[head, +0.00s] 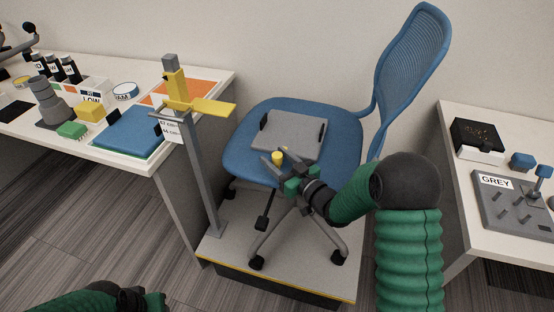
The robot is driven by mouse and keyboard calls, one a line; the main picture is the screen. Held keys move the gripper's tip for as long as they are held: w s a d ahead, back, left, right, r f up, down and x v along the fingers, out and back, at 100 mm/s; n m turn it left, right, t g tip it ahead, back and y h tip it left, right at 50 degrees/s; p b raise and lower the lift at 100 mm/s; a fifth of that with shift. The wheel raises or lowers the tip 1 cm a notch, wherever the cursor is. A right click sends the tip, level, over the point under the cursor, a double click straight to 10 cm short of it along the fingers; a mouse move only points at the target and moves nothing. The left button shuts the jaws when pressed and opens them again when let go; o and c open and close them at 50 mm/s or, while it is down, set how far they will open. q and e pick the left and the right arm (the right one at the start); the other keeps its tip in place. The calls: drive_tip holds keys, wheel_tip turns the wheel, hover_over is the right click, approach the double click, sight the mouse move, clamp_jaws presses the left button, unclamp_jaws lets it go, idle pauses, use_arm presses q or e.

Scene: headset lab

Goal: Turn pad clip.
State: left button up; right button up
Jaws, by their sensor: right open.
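A grey square pad (290,131) lies on the blue seat of an office chair (240,150). A small black clip (264,121) stands at the pad's left edge, and another dark piece shows at its right edge. A yellow knob (278,156) sits at the pad's near edge. My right gripper (275,163) is open at this near edge, its fingers close around or just beside the yellow knob; I cannot tell if they touch. The gripper hides part of the seat's front. My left gripper (150,300) shows only partly at the bottom left, away from the chair; its jaws are unclear.
The chair stands on a grey platform (300,272) with a yellow edge. A grey post with a yellow arm (210,106) rises left of the seat. A cluttered white table (215,80) is left; another with a GREY panel (510,210) is right.

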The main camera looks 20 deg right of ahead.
drive_tip(key=shift+a, duration=0.1)
drive_tip(key=shift+c, duration=0.4)
drive_tip(key=shift+d, duration=0.3)
drive_tip(key=c, duration=0.7)
drive_tip(key=shift+a, duration=0.1)
clamp_jaws()
